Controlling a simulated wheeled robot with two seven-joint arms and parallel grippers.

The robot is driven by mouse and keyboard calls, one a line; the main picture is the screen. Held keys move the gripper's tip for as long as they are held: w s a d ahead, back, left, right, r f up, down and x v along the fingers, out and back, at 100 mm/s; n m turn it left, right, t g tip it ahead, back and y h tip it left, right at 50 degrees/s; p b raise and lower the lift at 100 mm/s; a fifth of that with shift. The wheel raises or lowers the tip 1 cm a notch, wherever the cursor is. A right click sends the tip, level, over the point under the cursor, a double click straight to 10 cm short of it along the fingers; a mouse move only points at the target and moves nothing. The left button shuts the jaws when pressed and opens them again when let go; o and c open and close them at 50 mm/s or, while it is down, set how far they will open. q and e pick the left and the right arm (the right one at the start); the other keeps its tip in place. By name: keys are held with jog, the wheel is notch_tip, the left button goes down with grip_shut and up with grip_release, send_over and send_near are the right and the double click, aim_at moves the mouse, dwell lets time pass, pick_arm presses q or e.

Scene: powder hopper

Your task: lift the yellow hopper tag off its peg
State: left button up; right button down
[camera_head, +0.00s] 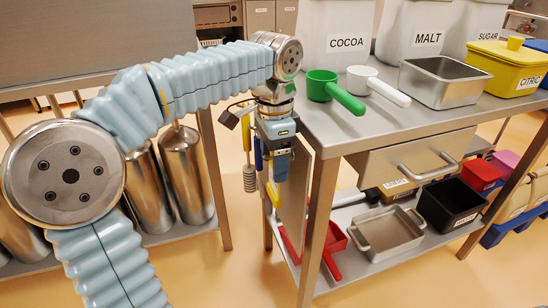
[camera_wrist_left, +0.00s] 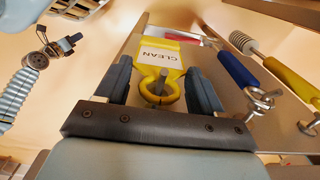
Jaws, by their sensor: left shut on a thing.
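The yellow hopper tag (camera_wrist_left: 172,52) has a white label reading CLEAN and a round ring at its near end. In the left wrist view a metal peg (camera_wrist_left: 160,84) shows inside the ring, which looks to be around it. My left gripper (camera_wrist_left: 160,88) has its two dark fingers on either side of the ring, shut on the tag. In the head view my left gripper (camera_head: 279,172) points down beside the table's left end, with a yellow part of the tag (camera_head: 272,194) below it. My right gripper (camera_wrist_left: 68,45) appears small in the left wrist view; its jaws are unclear.
A blue-handled tool (camera_wrist_left: 236,66) and a yellow-handled brush (camera_wrist_left: 294,82) hang beside the tag on metal hooks. The steel table (camera_head: 330,135) carries a green scoop (camera_head: 322,86), a white scoop (camera_head: 362,79), a steel pan (camera_head: 443,90) and bins. A red scoop (camera_head: 333,237) lies below.

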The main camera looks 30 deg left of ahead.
pick_arm(q)
jog(key=s+a+b, duration=0.1)
jog(key=s+a, duration=0.4)
jog(key=shift+s, duration=0.35)
dwell(0.4)
